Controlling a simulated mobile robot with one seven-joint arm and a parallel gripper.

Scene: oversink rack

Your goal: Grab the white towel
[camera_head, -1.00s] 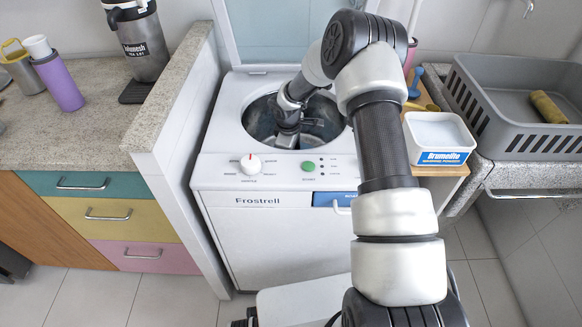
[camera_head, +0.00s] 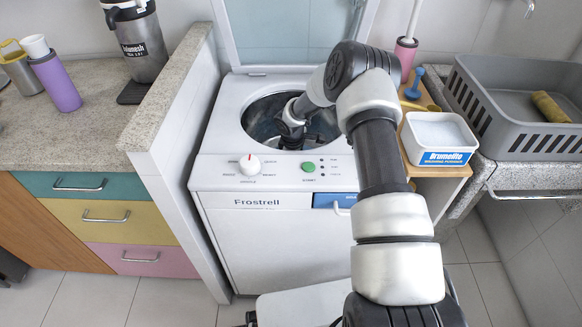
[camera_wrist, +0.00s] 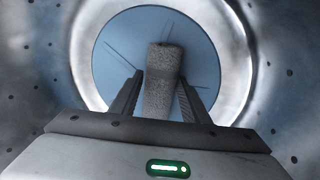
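The white towel (camera_wrist: 162,80) shows in the wrist view as a greyish, rough-textured roll inside the metal drum. It lies between the two fingers of my gripper (camera_wrist: 160,78), reaching back toward the palm. My gripper looks open around it: a narrow gap shows at the left finger, while the towel's right side is close to the right finger; contact there is unclear. In the head view my gripper (camera_head: 290,140) is down inside the round opening of the top-loading washer (camera_head: 262,225), and the towel is not discernible there.
The drum wall (camera_wrist: 250,60) surrounds my gripper closely. The raised washer lid (camera_head: 275,35) stands behind. A low partition (camera_head: 175,130) is at left. A white detergent box (camera_head: 440,135) and grey basin (camera_head: 490,110) are at right. A stone counter (camera_head: 80,130) holds cups and a flask.

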